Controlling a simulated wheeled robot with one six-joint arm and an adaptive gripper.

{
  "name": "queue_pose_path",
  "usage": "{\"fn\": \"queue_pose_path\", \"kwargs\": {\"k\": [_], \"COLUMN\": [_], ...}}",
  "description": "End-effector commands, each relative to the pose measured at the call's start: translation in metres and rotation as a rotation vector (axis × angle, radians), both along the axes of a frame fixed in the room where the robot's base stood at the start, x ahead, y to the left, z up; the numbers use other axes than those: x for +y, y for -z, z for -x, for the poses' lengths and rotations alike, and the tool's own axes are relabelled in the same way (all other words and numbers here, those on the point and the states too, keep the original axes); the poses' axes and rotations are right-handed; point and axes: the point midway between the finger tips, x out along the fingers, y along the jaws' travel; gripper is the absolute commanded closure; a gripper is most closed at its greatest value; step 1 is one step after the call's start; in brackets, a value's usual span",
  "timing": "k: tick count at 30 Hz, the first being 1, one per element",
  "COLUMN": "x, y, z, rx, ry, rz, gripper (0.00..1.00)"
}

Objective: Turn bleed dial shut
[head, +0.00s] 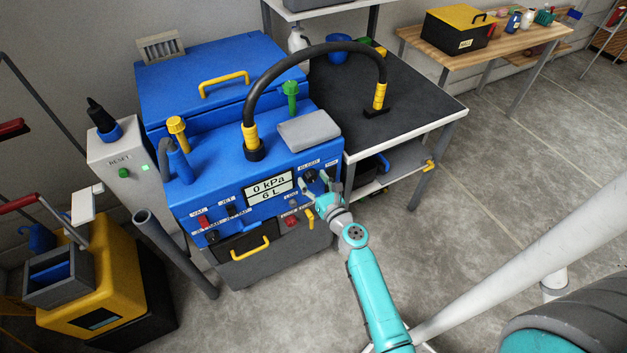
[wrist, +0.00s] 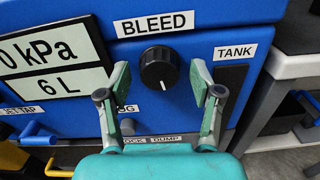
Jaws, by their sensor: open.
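The bleed dial (wrist: 159,68) is a round black knob with a white pointer line on the blue machine's front panel, under the BLEED label (wrist: 154,24). Its pointer line points down, leaning very slightly to the right. In the head view the dial (head: 310,175) is small and partly hidden by my gripper (head: 325,183). My gripper also shows in the wrist view (wrist: 160,82), open, with one finger on each side of the dial. Gaps show between the fingers and the dial. Nothing is held.
The display (head: 270,188) reads 0 kPa and 6 L, left of the dial. A TANK label (wrist: 235,51) is to its right. A red knob (head: 291,221) and a yellow lever (head: 310,218) sit below. A dark-topped table (head: 425,100) stands to the right.

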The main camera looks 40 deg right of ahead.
Motion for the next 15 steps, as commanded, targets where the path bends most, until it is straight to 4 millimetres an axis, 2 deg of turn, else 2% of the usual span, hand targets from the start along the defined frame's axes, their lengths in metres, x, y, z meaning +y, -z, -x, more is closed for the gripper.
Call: {"fn": "queue_pose_path", "kwargs": {"k": [7, 14, 15], "x": [-0.0001, -0.0001, -0.0001], "y": [-0.0001, -0.0003, -0.0003], "z": [-0.0006, -0.0005, -0.0005], "rx": [0.0, 0.0, 0.0], "ry": [0.0, 0.0, 0.0], "rz": [0.001, 0.001, 0.001], "gripper": [0.35, 0.92, 0.95]}}
